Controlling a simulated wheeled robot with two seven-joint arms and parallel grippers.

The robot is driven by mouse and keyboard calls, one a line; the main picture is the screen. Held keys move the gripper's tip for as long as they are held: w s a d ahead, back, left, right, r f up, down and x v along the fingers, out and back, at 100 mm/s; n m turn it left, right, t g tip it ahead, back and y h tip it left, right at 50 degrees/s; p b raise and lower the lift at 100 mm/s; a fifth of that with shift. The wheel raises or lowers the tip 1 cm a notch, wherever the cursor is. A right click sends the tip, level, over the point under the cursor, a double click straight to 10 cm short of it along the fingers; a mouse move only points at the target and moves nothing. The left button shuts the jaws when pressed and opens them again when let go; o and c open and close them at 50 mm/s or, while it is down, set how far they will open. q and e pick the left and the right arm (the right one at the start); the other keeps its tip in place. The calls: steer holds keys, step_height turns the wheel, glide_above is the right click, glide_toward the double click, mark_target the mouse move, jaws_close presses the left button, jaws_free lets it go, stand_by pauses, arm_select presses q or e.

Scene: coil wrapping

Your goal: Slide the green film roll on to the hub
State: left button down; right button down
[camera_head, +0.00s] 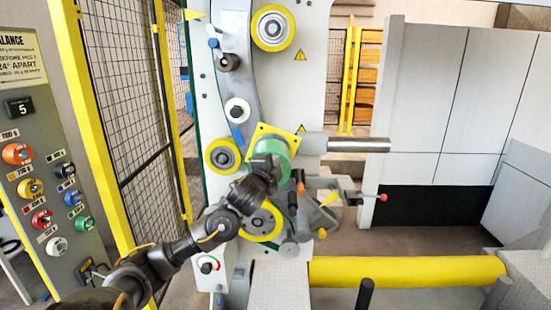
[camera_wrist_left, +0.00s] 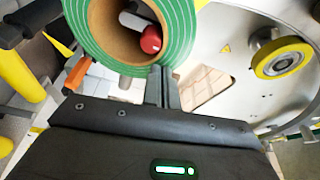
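The green film roll (camera_head: 272,150) is at the machine's face in the head view, with a yellow square plate (camera_head: 262,130) showing around it. In the left wrist view the roll (camera_wrist_left: 82,30) shows green windings and an open brown core (camera_wrist_left: 103,22). My left gripper (camera_head: 262,178) is just below the roll. In the left wrist view its narrow, close-set fingers (camera_wrist_left: 162,80) meet the roll's lower rim and look shut on its wall; the tips are partly hidden. The hub cannot be made out clearly. My right gripper is out of view.
Yellow-rimmed rollers (camera_head: 223,156) sit around the roll. A steel shaft (camera_head: 358,145) sticks out to the right. A red-knobbed lever (camera_head: 383,197) and a yellow bar (camera_head: 405,271) are lower right. A red rounded end (camera_wrist_left: 151,40) shows through the core. A mesh fence (camera_head: 125,90) stands left.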

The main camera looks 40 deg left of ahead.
arm_select(q)
steer(key=shift+w+a, duration=0.9)
steer(key=shift+w, duration=0.2)
stand_by(0.3)
steer(key=shift+a+r, duration=0.15)
steer(key=d+b+v, duration=0.1)
steer(key=b+v, duration=0.5)
steer(key=v, duration=0.7)
stand_by(0.5)
steer(key=shift+w, duration=0.15)
